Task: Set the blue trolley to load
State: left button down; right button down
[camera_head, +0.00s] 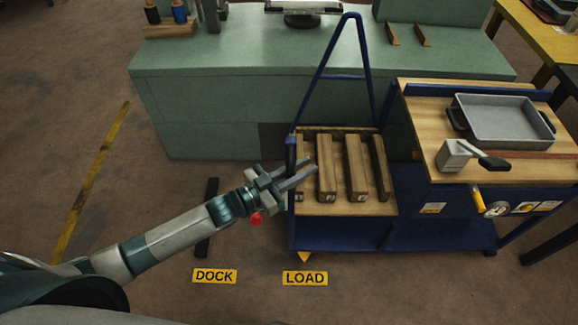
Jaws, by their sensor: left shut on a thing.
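The blue trolley (343,237) stands at the middle right, with a tall blue A-shaped frame (375,85) and a wooden deck (345,208) carrying several upright wooden blocks. A yellow pointer (305,257) at its lower left front corner is just above the yellow LOAD label (305,278) on the floor. The yellow DOCK label (214,276) lies to the left of it. My left gripper (306,175) reaches in from the left and is shut at the trolley's left edge, by a dark upright post (291,150). The exact grip spot is partly hidden by the fingers. My right gripper is out of view.
A green bench (200,90) stands behind the trolley. A blue bench with a wooden top (415,110), carrying a grey tray (505,125), stands on the right. A black bar (207,240) lies on the floor near the DOCK label. The left floor is open.

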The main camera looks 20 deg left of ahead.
pick_arm(q)
jog(key=shift+w+d, duration=0.1)
jog(key=shift+d, duration=0.5)
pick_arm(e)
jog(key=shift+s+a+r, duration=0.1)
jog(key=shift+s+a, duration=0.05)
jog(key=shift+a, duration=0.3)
